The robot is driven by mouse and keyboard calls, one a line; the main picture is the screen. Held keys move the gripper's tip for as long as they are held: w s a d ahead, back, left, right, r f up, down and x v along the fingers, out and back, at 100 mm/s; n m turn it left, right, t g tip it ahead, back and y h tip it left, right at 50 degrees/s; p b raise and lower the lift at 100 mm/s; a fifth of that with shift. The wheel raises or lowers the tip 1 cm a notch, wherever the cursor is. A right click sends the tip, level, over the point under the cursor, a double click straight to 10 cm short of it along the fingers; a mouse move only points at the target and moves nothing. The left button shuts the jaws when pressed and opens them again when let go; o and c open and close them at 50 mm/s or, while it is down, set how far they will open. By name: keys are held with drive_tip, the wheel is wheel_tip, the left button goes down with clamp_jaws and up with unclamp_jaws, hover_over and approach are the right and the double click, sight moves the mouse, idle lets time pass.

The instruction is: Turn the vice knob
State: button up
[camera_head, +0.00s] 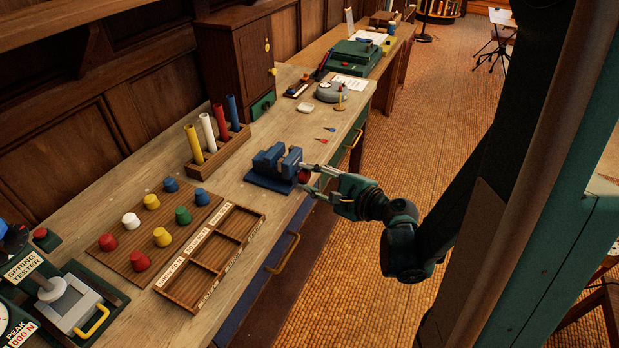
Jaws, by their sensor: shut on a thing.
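A blue vice (268,166) stands on its blue base near the front edge of the wooden workbench. Its red knob (304,176) faces right, toward the bench's open side. My gripper (309,178) reaches in from the right, with its fingers on either side of the red knob. The fingers are shut on the knob. Part of the knob is hidden by the fingers. The knob's turning angle cannot be told at this size.
A peg board (120,262) with coloured knobs and a sorting tray (178,291) lie left of the vice. A rack (222,152) of coloured tubes stands behind it. Small red and blue items (322,140) lie to the right. The floor beside the bench is clear.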

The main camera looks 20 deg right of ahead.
drive_tip(key=o, duration=0.9)
drive_tip(key=shift+m, duration=0.3)
drive_tip(key=m+g+y+p, duration=0.1)
drive_tip(key=m+g, duration=0.1)
drive_tip(key=m, duration=0.1)
drive_tip(key=shift+w+d+r, duration=0.1)
drive_tip(key=shift+r, duration=0.05)
drive_tip(key=m+g+y+p, duration=0.1)
drive_tip(key=m, duration=0.1)
drive_tip(key=shift+m+g, duration=0.3)
drive_tip(key=shift+m, duration=0.1)
drive_tip(key=shift+w+d+m+g+y+p, duration=0.1)
drive_tip(key=shift+m+g+y+p, duration=0.5)
drive_tip(key=shift+m, duration=0.5)
drive_tip(key=s+d+r+n+t+h+b, duration=0.1)
drive_tip(key=s+d+n+t, duration=0.1)
drive_tip(key=s+n, duration=0.2)
drive_tip(key=s+d+r+n+t+h+b, duration=0.1)
drive_tip(key=s+d+n+t+h+b, duration=0.1)
drive_tip(key=s+n, duration=0.2)
drive_tip(key=shift+s+d+r+t, duration=0.3)
drive_tip(key=shift+s+d+r, duration=0.1)
drive_tip(key=shift+s, duration=1.1)
